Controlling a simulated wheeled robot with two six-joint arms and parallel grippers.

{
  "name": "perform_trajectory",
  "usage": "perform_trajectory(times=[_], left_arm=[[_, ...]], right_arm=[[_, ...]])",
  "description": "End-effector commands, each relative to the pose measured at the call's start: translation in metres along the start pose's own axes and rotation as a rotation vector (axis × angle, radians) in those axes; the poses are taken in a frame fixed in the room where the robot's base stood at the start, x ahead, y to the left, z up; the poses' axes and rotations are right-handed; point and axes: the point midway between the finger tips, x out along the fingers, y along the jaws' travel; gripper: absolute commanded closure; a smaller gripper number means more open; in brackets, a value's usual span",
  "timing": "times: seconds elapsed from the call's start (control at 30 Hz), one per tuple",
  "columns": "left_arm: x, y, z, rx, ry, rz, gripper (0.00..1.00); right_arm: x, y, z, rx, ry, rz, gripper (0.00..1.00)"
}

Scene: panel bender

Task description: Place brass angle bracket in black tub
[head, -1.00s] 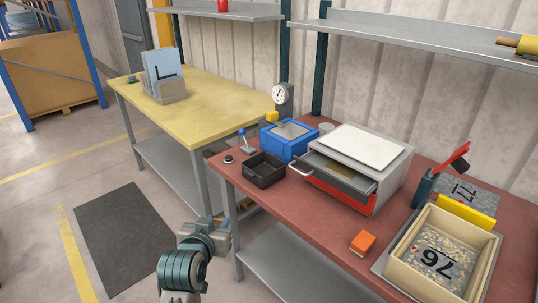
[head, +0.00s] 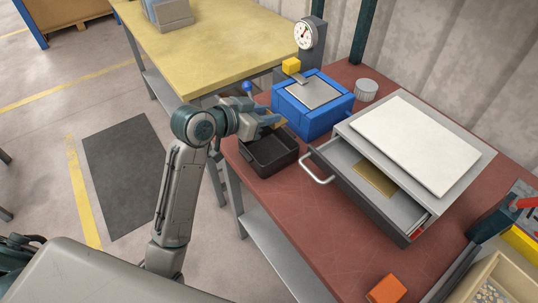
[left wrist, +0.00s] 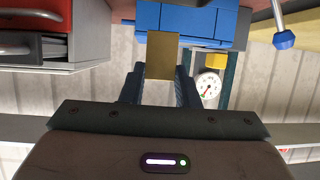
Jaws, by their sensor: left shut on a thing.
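My left gripper (head: 268,124) is shut on the brass angle bracket (left wrist: 162,55), which shows as a flat brass face between the two fingers in the left wrist view. In the head view only a small yellowish part of the bracket (head: 277,122) shows at the fingertips. The gripper is over the back edge of the open black tub (head: 272,168), beside the blue box. The tub's visible inside looks empty; its back part is hidden by the gripper. My right gripper is not in view.
The blue box (head: 312,118) with a grey top stands just behind the tub. To the right, a grey drawer (head: 345,165) is open with a flat brass-coloured piece (head: 375,180) in it. A dial gauge (head: 304,33) stands at the back. An orange block (head: 387,290) lies near the front.

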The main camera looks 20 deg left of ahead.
Motion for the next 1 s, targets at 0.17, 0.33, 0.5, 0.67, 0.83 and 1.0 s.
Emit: perform_trajectory(times=[0.17,0.33,0.5,0.67,0.83,1.0], left_arm=[[0.0,0.002,0.002,0.03,-0.004,0.063,0.95],[0.011,0.003,0.029,0.028,-0.007,0.071,0.95],[0.02,0.003,0.051,0.03,-0.004,0.069,0.95],[0.025,0.003,0.062,0.03,-0.005,0.068,0.95],[0.033,0.003,0.084,0.029,-0.005,0.068,0.95],[0.036,0.003,0.089,0.033,-0.001,0.066,0.95]], right_arm=[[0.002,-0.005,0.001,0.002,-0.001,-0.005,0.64],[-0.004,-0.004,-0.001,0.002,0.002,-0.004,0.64],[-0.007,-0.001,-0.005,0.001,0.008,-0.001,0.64],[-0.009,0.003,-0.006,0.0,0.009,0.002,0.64],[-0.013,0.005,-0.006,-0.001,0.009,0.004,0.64],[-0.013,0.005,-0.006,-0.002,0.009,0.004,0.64]])
